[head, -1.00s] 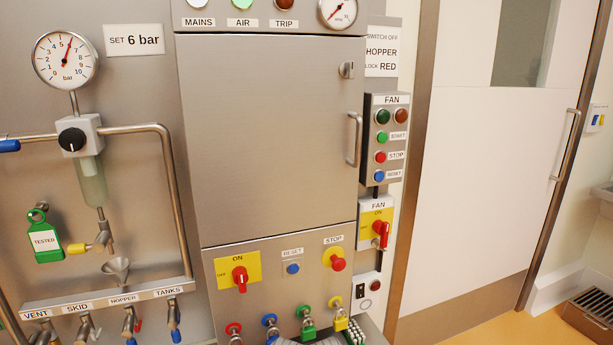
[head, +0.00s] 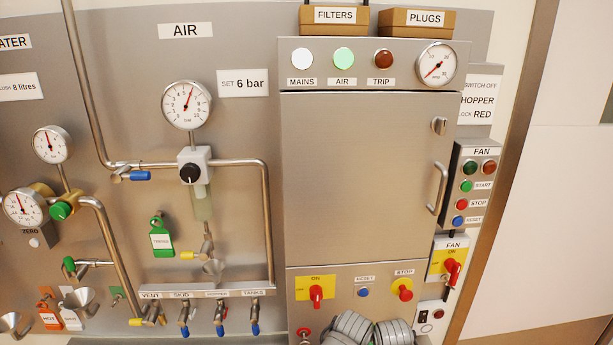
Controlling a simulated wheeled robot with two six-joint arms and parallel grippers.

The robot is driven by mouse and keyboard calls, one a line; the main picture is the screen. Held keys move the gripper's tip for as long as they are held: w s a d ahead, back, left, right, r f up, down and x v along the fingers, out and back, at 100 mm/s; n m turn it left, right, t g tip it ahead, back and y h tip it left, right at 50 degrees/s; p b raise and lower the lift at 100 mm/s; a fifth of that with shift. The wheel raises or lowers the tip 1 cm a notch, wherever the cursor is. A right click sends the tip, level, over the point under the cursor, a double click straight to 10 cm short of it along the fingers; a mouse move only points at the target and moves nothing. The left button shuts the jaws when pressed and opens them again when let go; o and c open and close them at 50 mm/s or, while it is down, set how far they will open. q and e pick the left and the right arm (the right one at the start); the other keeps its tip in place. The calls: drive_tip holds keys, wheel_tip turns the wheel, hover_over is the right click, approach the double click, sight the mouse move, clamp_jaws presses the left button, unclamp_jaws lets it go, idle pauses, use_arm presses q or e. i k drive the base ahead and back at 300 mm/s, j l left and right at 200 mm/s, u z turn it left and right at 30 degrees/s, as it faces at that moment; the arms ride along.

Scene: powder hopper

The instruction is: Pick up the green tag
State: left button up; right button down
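The green tag (head: 161,242) hangs upright from a small hook on the grey panel, left of centre in the head view. It has a white label whose print is too small to read now; it read TESTED in the earlier frame. Neither of my grippers can be made out in this view.
Grey ribbed loops (head: 368,329) show at the bottom edge, in front of the panel's lower part; I cannot tell what they belong to. A metal funnel (head: 213,271) and a pipe (head: 268,222) stand right of the tag. Gauges and valves fill the left.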

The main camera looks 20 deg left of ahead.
sight(161, 239)
drive_tip(key=u, duration=1.5)
